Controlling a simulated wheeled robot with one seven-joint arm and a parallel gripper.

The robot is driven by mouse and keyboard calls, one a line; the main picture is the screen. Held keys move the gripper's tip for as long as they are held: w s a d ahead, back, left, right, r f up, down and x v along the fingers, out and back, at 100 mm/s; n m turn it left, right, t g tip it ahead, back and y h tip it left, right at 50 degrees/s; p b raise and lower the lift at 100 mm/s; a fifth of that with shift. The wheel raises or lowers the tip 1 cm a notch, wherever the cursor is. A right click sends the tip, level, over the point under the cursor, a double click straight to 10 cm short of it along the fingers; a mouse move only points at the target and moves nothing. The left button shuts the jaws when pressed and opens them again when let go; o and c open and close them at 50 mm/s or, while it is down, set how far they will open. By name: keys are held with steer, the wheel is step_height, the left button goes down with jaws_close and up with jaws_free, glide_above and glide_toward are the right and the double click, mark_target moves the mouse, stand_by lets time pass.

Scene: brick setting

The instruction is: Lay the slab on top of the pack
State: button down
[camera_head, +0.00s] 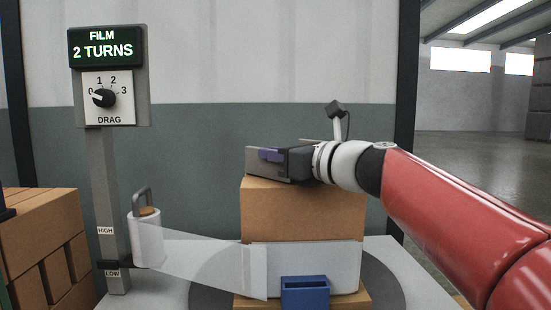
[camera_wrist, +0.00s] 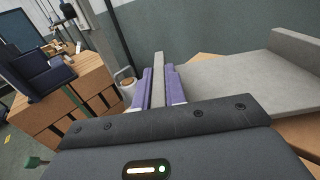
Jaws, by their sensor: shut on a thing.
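The pack (camera_head: 300,212) is a brown carton block on a round plate, with film across its lower front. The grey slab (camera_head: 252,163) is at the pack's top face; I cannot tell if it bears on it fully. In the wrist view the slab (camera_wrist: 232,85) is a flat grey plate with a raised edge at the right, set askew over the brown pack (camera_wrist: 205,57). My gripper (camera_head: 272,155) is shut on the slab's upright grey rib, which shows between the purple fingers in the wrist view (camera_wrist: 158,92). The slab's far underside is hidden.
A film roll (camera_head: 147,240) on a post (camera_head: 108,190) at the left has its film (camera_head: 205,262) stretched to the pack. A sign (camera_head: 106,48) reads FILM 2 TURNS above a drag dial (camera_head: 104,98). A blue holder (camera_head: 305,292) is at the pack's front. Stacked cartons (camera_head: 45,240) stand left.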

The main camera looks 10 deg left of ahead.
steer(key=shift+r, duration=0.15)
steer(key=c, duration=1.8)
jaws_free()
steer(key=shift+f, duration=0.25)
steer(key=o, duration=0.3)
steer(key=shift+o, duration=0.2)
steer(key=shift+r, duration=0.1)
steer(key=shift+r, duration=0.15)
steer(key=b+v, duration=0.1)
steer(key=v, duration=1.1)
